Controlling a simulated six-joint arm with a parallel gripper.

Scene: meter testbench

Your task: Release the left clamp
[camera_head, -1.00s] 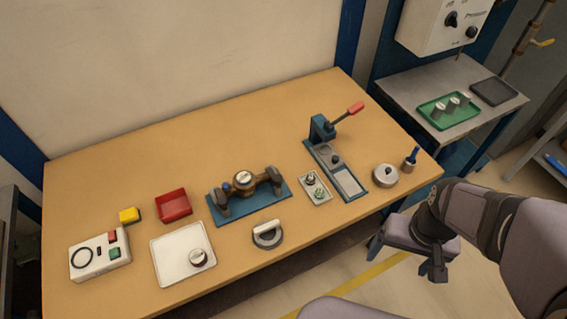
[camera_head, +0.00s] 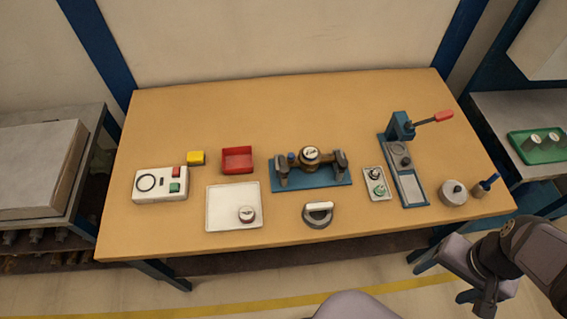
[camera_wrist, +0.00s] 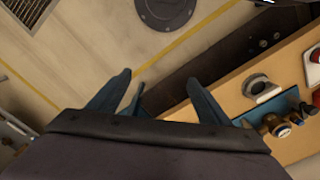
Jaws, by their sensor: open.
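The blue test fixture (camera_head: 312,184) sits on the wooden bench, holding a round brass meter (camera_head: 311,155) between two dark clamps. The left clamp (camera_head: 282,172) stands at the fixture's left end, beside a small blue knob. The right clamp (camera_head: 341,163) stands at the other end. My gripper (camera_head: 482,294) is off the bench's front right, well away from the fixture. In the wrist view my gripper (camera_wrist: 160,82) is open and empty above the floor. The fixture (camera_wrist: 287,106) shows partly at that view's right edge; I cannot tell its clamps apart there.
A white tray (camera_head: 221,216) with a small round part, a red bin (camera_head: 237,160) and a button box (camera_head: 160,185) lie left. A grey handled piece (camera_head: 318,214) sits before the fixture. A press (camera_head: 399,130) with a red-tipped lever stands right. Floor before the bench is mostly clear.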

